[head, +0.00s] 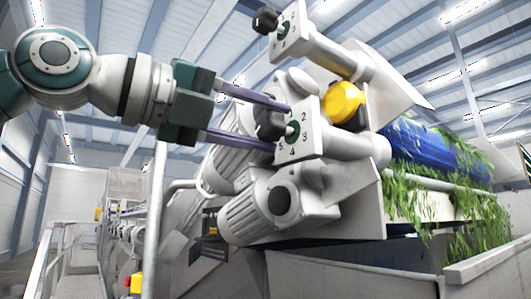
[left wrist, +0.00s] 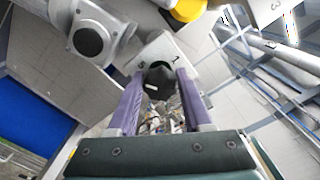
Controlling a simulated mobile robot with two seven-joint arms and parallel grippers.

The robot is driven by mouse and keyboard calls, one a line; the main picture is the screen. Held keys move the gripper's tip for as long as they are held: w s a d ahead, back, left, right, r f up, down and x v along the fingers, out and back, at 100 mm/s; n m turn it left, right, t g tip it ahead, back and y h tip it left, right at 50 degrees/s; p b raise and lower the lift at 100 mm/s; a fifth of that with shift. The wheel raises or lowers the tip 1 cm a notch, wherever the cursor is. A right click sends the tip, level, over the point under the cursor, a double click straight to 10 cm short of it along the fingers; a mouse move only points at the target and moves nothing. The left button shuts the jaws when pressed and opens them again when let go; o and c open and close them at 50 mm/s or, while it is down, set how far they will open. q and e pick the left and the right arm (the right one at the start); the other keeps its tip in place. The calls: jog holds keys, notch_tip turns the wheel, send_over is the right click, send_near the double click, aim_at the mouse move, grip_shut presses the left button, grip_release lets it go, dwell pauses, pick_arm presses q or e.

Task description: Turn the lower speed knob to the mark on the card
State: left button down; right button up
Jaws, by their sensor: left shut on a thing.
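The lower speed knob (head: 270,125) is black and stands out from a white dial plate (head: 311,142) numbered around a green centre. My left gripper (head: 281,128) has its two purple fingers on either side of this knob and is shut on it. In the left wrist view the black knob (left wrist: 158,80) sits between the fingers (left wrist: 159,86), with a short white line on its face. The digits 5 and 1 show on the plate behind it. The upper knob (head: 265,20) is black, on a similar plate (head: 288,36). I cannot make out a separate card. My right gripper is out of view.
A yellow round part (head: 345,104) is right of the lower plate. A grey motor (head: 262,207) lies below. A blue roller (head: 437,152) with green leaves is at the right. A metal post (head: 154,220) stands below my left arm.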

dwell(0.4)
pick_arm(q)
jog(key=shift+c, duration=1.6)
grip_release()
